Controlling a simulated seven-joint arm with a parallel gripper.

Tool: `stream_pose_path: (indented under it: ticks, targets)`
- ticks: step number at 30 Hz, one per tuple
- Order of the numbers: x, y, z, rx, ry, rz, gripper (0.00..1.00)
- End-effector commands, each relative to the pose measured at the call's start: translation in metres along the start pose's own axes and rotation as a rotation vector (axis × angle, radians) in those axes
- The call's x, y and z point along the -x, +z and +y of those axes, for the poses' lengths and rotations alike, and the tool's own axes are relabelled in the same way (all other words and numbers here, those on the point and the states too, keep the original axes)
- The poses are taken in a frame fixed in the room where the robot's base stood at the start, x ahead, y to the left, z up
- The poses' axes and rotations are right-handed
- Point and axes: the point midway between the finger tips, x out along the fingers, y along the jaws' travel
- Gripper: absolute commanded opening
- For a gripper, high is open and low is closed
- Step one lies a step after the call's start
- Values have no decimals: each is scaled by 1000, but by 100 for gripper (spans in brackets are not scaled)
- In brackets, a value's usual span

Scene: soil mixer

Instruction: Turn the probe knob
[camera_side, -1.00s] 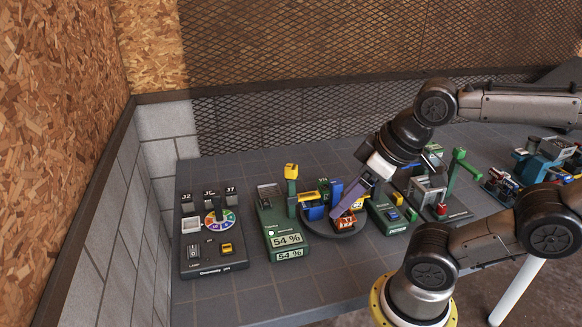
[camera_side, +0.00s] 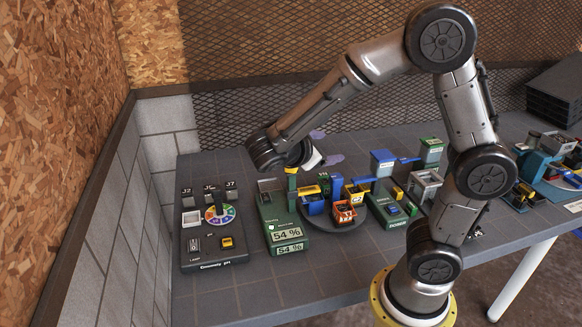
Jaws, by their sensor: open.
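My gripper (camera_side: 326,147) is at the end of my arm, above the back of the green meter box. Its purple fingers point right and stand apart, open, with nothing seen between them. The green box (camera_side: 268,224) shows 54 % on two displays and has a post (camera_side: 292,190) at its right; the post's top is partly hidden by my gripper. To the left, a dark panel (camera_side: 215,255) carries a multicoloured dial (camera_side: 220,215) with a dark pointer. I cannot tell which part is the probe knob. My gripper touches none of these that I can see.
A round tray (camera_side: 340,225) with blue, yellow and orange-red containers stands right of the meter. Another green box (camera_side: 388,213) and blue and green blocks (camera_side: 383,163) stand further right. The table's front strip is clear. A mesh wall is behind.

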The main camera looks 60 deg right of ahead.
Motion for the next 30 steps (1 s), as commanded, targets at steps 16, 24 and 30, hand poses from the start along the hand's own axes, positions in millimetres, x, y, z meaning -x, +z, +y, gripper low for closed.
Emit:
stream_pose_path:
  ticks: [16, 24, 30]
  targets:
    - [24, -167, -11, 610, 472, -298, 73]
    - [4, -164, 0, 610, 472, -296, 73]
    - [-30, -159, 20, 609, 470, -296, 73]
